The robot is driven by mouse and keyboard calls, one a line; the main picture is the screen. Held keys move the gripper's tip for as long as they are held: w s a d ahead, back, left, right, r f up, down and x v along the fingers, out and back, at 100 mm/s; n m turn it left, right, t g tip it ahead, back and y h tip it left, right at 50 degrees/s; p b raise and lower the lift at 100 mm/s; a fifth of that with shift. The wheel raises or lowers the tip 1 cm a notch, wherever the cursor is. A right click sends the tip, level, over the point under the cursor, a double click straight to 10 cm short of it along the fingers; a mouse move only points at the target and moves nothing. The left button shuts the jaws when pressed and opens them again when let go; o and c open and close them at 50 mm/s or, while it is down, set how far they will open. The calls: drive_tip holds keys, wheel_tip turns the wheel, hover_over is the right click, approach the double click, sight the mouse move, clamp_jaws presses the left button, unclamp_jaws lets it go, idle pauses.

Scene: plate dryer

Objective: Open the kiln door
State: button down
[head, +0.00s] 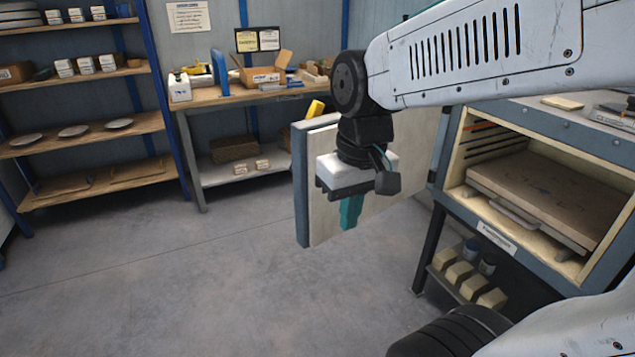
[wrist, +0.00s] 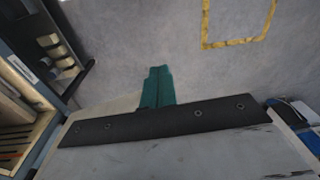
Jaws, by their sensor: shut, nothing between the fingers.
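The kiln (head: 450,185) stands at the right on a dark stand. Its door (head: 301,185) is swung wide open, out to the left of the kiln's mouth, with its pale inner face showing. Inside the kiln is a flat brown board or shelf (head: 550,195) with a handle at its front. My gripper (head: 350,213) points down in front of the door's inner face, with teal fingers together and nothing between them. The fingers also show in the wrist view (wrist: 157,87). I cannot tell whether they touch the door. The door's outer side and handle are hidden.
A workbench (head: 240,92) with boxes and bottles stands at the back wall. A shelf rack (head: 85,130) with plates stands at the left. Blocks and cans (head: 470,275) sit under the kiln. The floor (head: 200,270) at the left and front is clear.

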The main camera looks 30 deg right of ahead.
drive_tip(key=w+d+f+n+t, duration=0.1)
drive_tip(key=w+d+f+t, duration=0.1)
drive_tip(key=w+d, duration=0.6)
drive_tip(key=w+d+f+t, duration=0.2)
drive_tip(key=w+d, duration=0.2)
drive_tip(key=w, duration=0.8)
drive_tip(key=w+f, duration=0.7)
drive_tip(key=f, duration=0.1)
drive_tip(key=shift+w+f, duration=0.15)
drive_tip(key=shift+f, duration=0.05)
